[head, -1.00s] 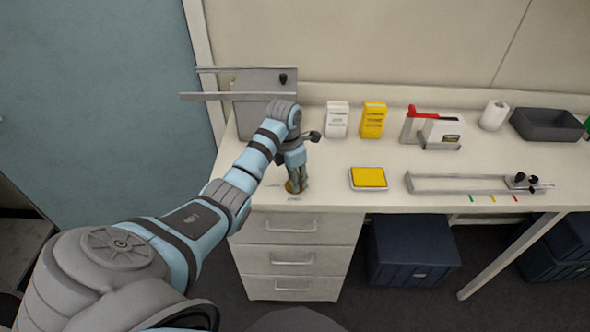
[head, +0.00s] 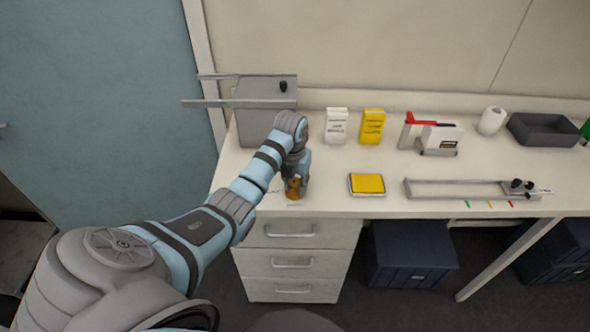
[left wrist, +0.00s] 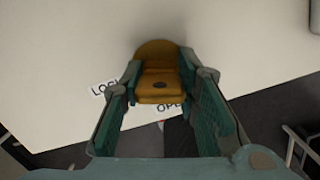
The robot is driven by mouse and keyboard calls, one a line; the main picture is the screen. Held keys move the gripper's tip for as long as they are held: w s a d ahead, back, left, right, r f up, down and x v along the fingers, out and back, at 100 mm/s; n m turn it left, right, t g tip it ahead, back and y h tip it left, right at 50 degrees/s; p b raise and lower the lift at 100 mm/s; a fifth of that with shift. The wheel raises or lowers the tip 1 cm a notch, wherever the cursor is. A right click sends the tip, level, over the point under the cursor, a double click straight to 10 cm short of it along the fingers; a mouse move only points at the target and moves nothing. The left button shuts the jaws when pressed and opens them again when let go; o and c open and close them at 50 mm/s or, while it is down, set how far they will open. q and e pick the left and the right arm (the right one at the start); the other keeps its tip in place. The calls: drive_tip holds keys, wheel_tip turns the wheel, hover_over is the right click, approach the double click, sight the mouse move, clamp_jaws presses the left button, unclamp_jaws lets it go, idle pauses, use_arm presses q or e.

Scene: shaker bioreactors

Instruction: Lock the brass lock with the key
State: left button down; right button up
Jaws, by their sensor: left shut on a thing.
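My left gripper (head: 293,183) points down at the front edge of the bench, above the drawers. In the left wrist view its two green-padded fingers (left wrist: 160,95) are closed on the key (left wrist: 160,91), a brass-coloured piece with a dark oval spot. A rounded brass part (left wrist: 157,50), seemingly the brass lock, shows directly behind it. The two share a colour, so their border and the key's depth are unclear. In the head view this brass piece (head: 293,188) is partly covered by the gripper. My right gripper is not in view.
Printed labels "LOCK" (left wrist: 104,88) and "OPEN" (left wrist: 170,107) lie beside the fingers. White (head: 336,127) and yellow (head: 372,127) boxes and a yellow-topped tray (head: 366,184) are to the right.

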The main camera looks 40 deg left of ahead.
sight(294, 189)
use_arm(q)
drive_tip(key=shift+s, duration=0.1)
drive_tip(key=c, duration=1.2)
unclamp_jaws()
drive_tip(key=shift+o, duration=0.2)
drive_tip(key=r, duration=0.7)
drive_tip(key=shift+s+d+r, duration=0.1)
drive_tip(key=shift+s+r, duration=0.1)
drive_tip(key=shift+s, duration=0.15)
